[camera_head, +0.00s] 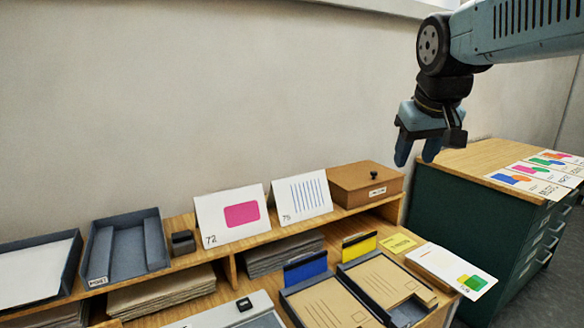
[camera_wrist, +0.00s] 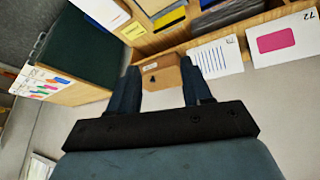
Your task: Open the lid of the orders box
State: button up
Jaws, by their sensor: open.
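The orders box is most likely the brown wooden box (camera_head: 350,186) with a closed lid, a dark round knob and a small white label too small to read. It stands at the right end of the upper shelf in the head view. In the wrist view the same box (camera_wrist: 166,76) shows beyond my fingers, between them. My gripper (camera_head: 418,160) is open and empty, pointing down, above and to the right of the box and apart from it. My two fingers also show in the wrist view (camera_wrist: 160,88).
Cards numbered 72 (camera_head: 218,219) and 75 (camera_head: 318,206) lean left of the box. A green cabinet (camera_head: 465,235) with a wooden top and colourful prints stands at the right. Trays (camera_head: 156,240) and paper stacks fill the shelves. The wall behind is bare.

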jog(key=s+f+m, duration=0.1)
jog(key=s+f, duration=0.8)
jog(key=s, duration=0.1)
jog(key=n+t+y, duration=0.1)
jog(key=t+y, duration=0.2)
jog(key=t, duration=0.9)
send_near(376, 174)
jog(key=w, duration=0.3)
jog(key=w+a, duration=0.1)
jog(key=w, duration=0.3)
jog(key=w+a, duration=0.1)
jog(key=w, duration=0.3)
jog(key=shift+w+f, duration=0.1)
jog(key=shift+c, duration=0.5)
jog(key=shift+d, duration=0.1)
grip_shut()
